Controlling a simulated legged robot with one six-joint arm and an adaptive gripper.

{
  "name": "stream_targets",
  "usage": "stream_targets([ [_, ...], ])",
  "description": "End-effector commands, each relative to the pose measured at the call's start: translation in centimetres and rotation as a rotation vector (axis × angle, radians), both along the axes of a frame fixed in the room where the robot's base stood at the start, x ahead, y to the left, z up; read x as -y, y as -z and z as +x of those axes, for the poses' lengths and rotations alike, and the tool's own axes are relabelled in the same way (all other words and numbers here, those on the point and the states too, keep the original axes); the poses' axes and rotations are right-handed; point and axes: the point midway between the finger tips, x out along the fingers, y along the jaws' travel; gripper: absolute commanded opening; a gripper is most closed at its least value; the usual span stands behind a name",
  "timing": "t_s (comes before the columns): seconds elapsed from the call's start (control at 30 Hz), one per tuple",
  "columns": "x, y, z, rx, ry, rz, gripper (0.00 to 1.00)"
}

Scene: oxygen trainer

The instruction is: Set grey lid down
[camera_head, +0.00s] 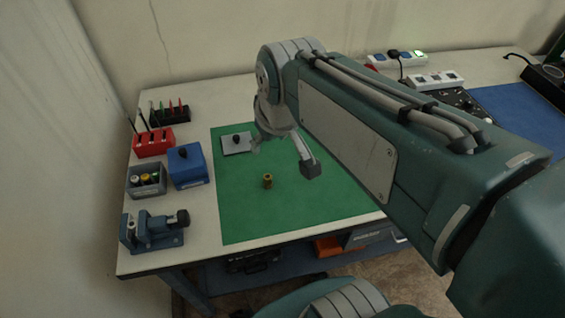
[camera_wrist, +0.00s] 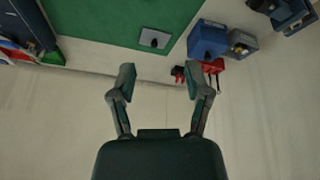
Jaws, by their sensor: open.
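The grey lid (camera_head: 236,145), a flat plate with a black knob, lies on the far left part of the green mat (camera_head: 240,215). It also shows in the wrist view (camera_wrist: 146,43), lying flat near the mat's edge. My gripper (camera_head: 283,157) is over the mat, to the right of the lid in the head view. In the wrist view my gripper (camera_wrist: 160,82) has its two fingers spread with nothing between them, apart from the lid. An open grey box (camera_head: 146,191) with several small bottles in it stands at the left.
A blue box (camera_head: 187,175) with a black knob stands beside the grey box. A red rack (camera_head: 154,148), a black rack (camera_head: 170,116) and a blue vise (camera_head: 155,238) line the left side. A small brass part (camera_head: 267,182) stands on the otherwise clear near mat.

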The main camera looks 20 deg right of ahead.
Motion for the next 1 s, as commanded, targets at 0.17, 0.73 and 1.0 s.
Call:
stream_targets([
  [0.17, 0.0, 1.1, -5.1, 0.066, 0.112, 0.039, 0.63],
  [0.73, 0.1, 2.1, -7.4, 0.097, 0.174, 0.065, 0.63],
  [1.0, 0.1, 2.1, -7.4, 0.097, 0.173, 0.064, 0.63],
])
